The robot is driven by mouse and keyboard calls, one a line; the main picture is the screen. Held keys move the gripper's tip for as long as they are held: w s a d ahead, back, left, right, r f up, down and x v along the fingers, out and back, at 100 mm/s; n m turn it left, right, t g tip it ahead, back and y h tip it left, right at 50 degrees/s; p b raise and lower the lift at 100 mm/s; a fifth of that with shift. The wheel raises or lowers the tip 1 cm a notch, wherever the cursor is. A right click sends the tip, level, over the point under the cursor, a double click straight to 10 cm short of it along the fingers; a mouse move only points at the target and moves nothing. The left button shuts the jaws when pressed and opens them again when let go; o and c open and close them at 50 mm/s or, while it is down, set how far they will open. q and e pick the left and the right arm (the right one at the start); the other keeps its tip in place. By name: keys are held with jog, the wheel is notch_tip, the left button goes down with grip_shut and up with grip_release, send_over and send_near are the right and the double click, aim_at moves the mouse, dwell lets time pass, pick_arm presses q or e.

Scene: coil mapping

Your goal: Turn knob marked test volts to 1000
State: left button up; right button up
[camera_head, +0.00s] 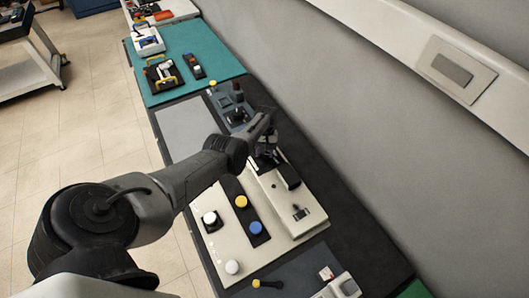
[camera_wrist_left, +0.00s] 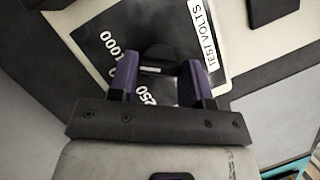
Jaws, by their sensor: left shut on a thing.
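The test volts knob (camera_wrist_left: 157,52) is black and sits on a dark dial plate (camera_wrist_left: 98,22) in the left wrist view. A white label reading TEST VOLTS (camera_wrist_left: 202,32) is beside it, and the white marks 1000 (camera_wrist_left: 120,48) and 250 (camera_wrist_left: 147,93) show around it. Another mark between these is partly hidden by a finger. My left gripper (camera_wrist_left: 160,62) has its purple fingers on either side of the knob and is shut on it. I cannot tell which mark the knob points to. In the head view the left gripper (camera_head: 267,158) hides the knob. My right gripper is not in view.
A pale panel nearby carries a white button (camera_head: 210,218), a yellow button (camera_head: 241,202) and a blue button (camera_head: 255,228). A teal mat (camera_head: 215,48) with tools lies farther along the bench. The wall (camera_head: 390,140) runs along the right side.

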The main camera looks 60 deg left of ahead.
pick_arm(q)
jog(key=shift+m+g, duration=0.3)
jog(key=shift+m, duration=0.6)
jog(key=o, duration=0.9)
jog(key=shift+d+p+v, duration=0.2)
jog(key=shift+p+v, duration=0.1)
jog(key=shift+v, duration=3.15)
jog(key=shift+d+p+v, duration=0.15)
jog(key=shift+p+v, duration=0.1)
jog(key=shift+v, duration=3.2)
jog(key=shift+w+r, duration=0.1)
jog(key=shift+y, duration=0.3)
